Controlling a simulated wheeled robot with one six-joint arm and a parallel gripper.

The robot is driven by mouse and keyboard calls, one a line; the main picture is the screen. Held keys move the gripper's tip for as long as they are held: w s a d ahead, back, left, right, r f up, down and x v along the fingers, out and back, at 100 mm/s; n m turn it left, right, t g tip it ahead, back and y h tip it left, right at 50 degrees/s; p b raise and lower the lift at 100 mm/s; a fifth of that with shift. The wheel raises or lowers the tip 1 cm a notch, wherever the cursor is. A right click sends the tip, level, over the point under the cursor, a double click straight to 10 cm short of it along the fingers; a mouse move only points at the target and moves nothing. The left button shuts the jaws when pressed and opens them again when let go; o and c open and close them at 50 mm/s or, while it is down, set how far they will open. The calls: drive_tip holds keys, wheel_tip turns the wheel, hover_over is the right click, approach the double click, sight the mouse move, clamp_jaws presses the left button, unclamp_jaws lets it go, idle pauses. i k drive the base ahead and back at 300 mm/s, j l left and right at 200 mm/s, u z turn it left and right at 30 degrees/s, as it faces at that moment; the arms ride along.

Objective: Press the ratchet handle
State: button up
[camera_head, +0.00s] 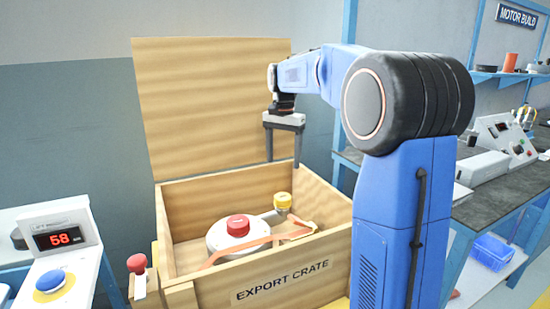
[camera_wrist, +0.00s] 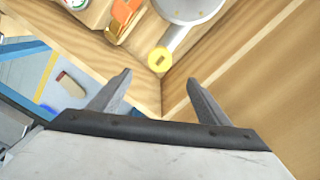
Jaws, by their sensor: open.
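The open wooden export crate (camera_head: 292,285) holds a pale round blower (camera_head: 222,237) with a red cap (camera_head: 238,225) on top and a yellow cap (camera_head: 283,201) on its outlet pipe. An orange strap (camera_head: 240,249) crosses it. In the wrist view an orange part with metal (camera_wrist: 124,14), perhaps the ratchet handle, lies by the crate wall, left of the yellow cap (camera_wrist: 160,60); its lever position is unclear. My gripper (camera_head: 283,158) is open and empty, above the crate's back right. Its fingers show in the wrist view (camera_wrist: 158,82), apart from everything.
The raised lid (camera_head: 205,105) stands behind the crate, close to my gripper. A red-knobbed post (camera_head: 137,264) and a display reading 58 (camera_head: 62,239) with a blue button stand at left. The motor bench (camera_head: 490,205) is at right.

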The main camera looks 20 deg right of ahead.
sight(294, 220)
drive_tip(key=k, duration=1)
